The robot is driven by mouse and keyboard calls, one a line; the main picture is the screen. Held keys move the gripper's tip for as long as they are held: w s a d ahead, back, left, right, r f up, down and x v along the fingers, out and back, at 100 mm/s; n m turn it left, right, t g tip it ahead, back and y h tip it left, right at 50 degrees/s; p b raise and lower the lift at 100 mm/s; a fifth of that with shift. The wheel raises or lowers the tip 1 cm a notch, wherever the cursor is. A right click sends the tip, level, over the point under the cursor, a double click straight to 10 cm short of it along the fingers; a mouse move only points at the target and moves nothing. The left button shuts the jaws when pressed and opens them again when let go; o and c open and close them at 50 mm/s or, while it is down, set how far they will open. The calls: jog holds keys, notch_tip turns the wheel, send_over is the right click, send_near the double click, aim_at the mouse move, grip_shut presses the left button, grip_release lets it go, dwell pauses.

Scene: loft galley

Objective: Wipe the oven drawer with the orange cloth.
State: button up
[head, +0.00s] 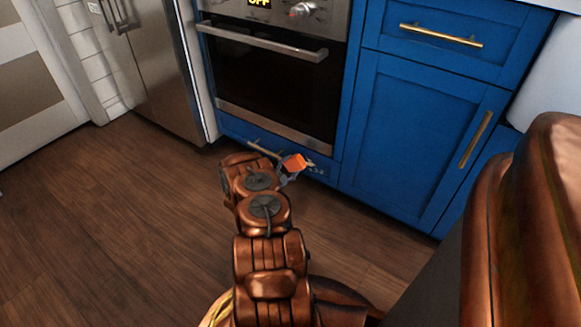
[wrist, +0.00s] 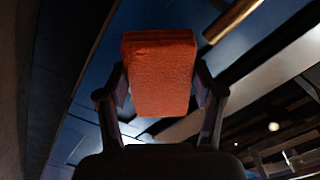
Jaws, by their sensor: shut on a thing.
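The orange cloth (head: 294,162) is a small folded block in my gripper (head: 291,170), low in front of the oven drawer. The oven drawer (head: 232,128) is the blue panel under the oven, with a slim bar handle (head: 264,149). My arm hides part of the drawer's lower side. In the wrist view the cloth (wrist: 160,85) sits between both fingers of my gripper (wrist: 160,92), which is shut on it. The drawer's brass handle (wrist: 234,20) shows to the right of the cloth there. I cannot tell whether the cloth touches the drawer face.
The oven (head: 275,80) with its long door handle (head: 262,42) is above the drawer. A blue cabinet (head: 415,130) with brass handles stands to the right, a steel fridge (head: 150,70) to the left. The wooden floor (head: 100,230) is clear on the left.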

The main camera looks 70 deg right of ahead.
aim_at(323, 170)
jog(key=shift+x, duration=0.9)
dwell(0.3)
jog(key=shift+s, duration=0.1)
jog(key=shift+s+a+r+p, duration=0.1)
jog(key=shift+s+p, duration=0.25)
jog(key=shift+s, duration=0.05)
jog(key=shift+s+a+r+p, duration=0.1)
jog(key=shift+s+p, duration=0.25)
jog(key=shift+s+a+f+p, duration=0.15)
jog(key=shift+s+p, duration=0.25)
jog(key=shift+s, duration=0.2)
jog(key=shift+s+a+p, duration=0.15)
jog(key=shift+s+p, duration=0.2)
jog(key=shift+s, duration=0.2)
jog(key=shift+s+a+p, duration=0.1)
jog(key=shift+s+p, duration=0.7)
jog(key=shift+s, duration=0.3)
jog(key=shift+s+a+p, duration=0.15)
jog(key=shift+s+p, duration=0.6)
jog(key=shift+s, duration=0.35)
jog(key=shift+s+a+p, duration=0.2)
jog(key=shift+s+p, duration=0.5)
jog(key=shift+s, duration=0.2)
jog(key=shift+s+a+p, duration=0.25)
jog(key=shift+s+p, duration=0.4)
jog(key=shift+s, duration=0.25)
jog(key=shift+w+a+p, duration=0.1)
jog(key=shift+p, duration=0.2)
